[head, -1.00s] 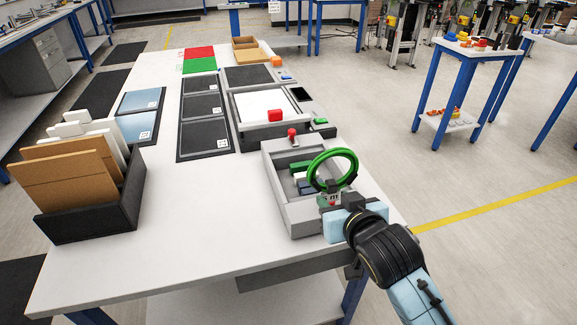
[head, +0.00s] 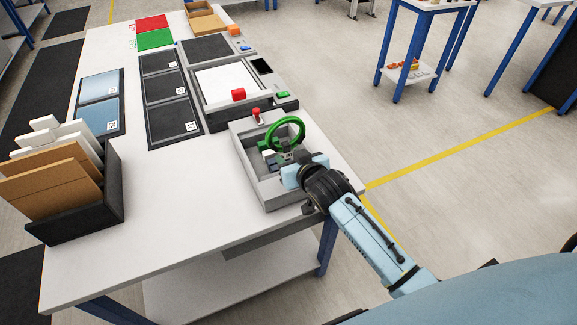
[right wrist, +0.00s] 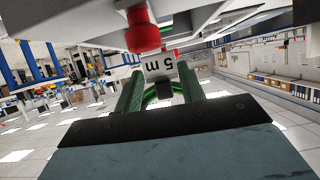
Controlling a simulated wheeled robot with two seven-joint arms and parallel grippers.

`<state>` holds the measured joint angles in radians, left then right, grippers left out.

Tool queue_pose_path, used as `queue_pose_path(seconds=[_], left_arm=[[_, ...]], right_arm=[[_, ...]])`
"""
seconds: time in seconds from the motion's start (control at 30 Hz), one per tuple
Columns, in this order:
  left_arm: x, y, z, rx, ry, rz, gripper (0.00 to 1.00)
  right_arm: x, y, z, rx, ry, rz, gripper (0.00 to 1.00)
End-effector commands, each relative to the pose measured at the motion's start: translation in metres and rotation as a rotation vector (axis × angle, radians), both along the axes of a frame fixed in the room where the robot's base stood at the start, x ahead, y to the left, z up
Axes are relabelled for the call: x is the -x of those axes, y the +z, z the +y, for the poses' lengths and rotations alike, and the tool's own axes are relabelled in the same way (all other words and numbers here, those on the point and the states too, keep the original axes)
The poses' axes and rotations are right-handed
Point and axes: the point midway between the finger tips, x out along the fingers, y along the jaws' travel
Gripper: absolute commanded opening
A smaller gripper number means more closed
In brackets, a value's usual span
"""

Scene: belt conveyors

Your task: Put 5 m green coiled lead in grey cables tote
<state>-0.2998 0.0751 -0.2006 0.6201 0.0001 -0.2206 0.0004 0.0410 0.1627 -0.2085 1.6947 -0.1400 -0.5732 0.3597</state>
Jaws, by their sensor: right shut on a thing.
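The green coiled lead (head: 287,119) is a ring held upright by my right gripper (head: 297,160). The gripper is shut on its lower part. In the right wrist view the lead (right wrist: 190,84) carries a white tag reading "5 m" (right wrist: 159,65). The coil is over a grey open tote (head: 251,172) at the table's right edge. Whether it touches anything inside is unclear. The tote holds some small blue, white and dark things, partly hidden by the coil and gripper. My left gripper is out of view.
A red knob (head: 256,114) stands at the tote's far end; a red thing (right wrist: 143,32) is close in the right wrist view. A black rack (head: 85,218) holds boards. The table's front middle is clear.

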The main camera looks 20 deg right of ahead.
Motion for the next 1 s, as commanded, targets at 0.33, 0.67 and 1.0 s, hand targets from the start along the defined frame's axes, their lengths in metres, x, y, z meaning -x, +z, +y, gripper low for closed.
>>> queue_pose_path(seconds=[0.33, 0.67, 1.0], left_arm=[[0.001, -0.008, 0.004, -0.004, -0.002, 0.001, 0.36], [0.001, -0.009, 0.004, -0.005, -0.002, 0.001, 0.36], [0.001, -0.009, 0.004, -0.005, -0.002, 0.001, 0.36]], right_arm=[[0.000, -0.040, 0.000, 0.000, 0.000, -0.002, 0.13], [0.000, -0.042, 0.000, 0.000, 0.000, -0.003, 0.13], [0.000, -0.045, 0.000, 0.000, 0.000, -0.001, 0.61]])
